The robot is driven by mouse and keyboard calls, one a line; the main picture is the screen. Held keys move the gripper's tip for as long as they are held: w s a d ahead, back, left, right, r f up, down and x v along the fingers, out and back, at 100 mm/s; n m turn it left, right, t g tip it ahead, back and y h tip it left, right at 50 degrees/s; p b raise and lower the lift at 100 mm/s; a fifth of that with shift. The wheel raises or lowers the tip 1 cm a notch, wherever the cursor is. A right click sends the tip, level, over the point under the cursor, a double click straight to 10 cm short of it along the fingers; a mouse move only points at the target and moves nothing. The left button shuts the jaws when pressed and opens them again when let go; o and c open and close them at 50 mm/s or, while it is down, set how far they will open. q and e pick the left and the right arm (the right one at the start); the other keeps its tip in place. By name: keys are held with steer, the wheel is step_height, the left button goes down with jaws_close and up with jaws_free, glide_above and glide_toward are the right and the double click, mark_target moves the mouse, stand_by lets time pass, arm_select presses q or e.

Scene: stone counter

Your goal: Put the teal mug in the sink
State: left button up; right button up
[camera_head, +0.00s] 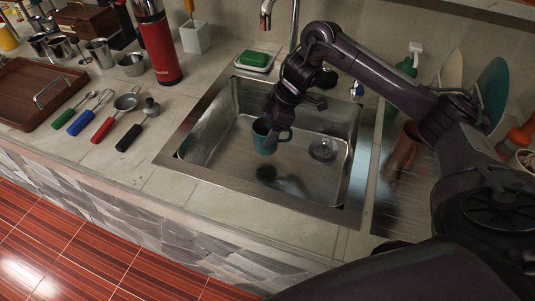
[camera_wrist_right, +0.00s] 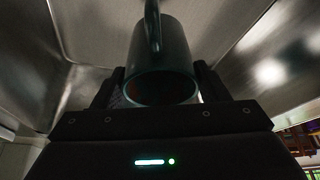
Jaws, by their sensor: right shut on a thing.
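The teal mug (camera_head: 264,140) is over the sink basin in the head view, upright or nearly so, with a dark shadow on the basin floor below it. My right gripper (camera_head: 272,118) is shut on the mug near its rim. In the wrist view the teal mug (camera_wrist_right: 160,62) sits between the two fingers of my right gripper (camera_wrist_right: 160,90), with its handle towards the camera's top edge. The metal sink (camera_head: 222,150) has a round drain (camera_head: 322,149) to the right of the mug. My left gripper is not in view.
A green sponge on a dish (camera_head: 254,60) and the faucet (camera_head: 266,14) stand behind the sink. A red bottle (camera_head: 159,50), several utensils (camera_head: 104,130) and a wooden tray (camera_head: 22,92) are to the left. Plates (camera_head: 492,92) stand at the right.

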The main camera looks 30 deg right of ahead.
step_height(320, 180, down, 2)
steer(key=shift+w+f, duration=0.1)
steer(key=shift+f, duration=2.2)
steer(key=shift+f, duration=0.15)
steer(key=o, duration=1.1)
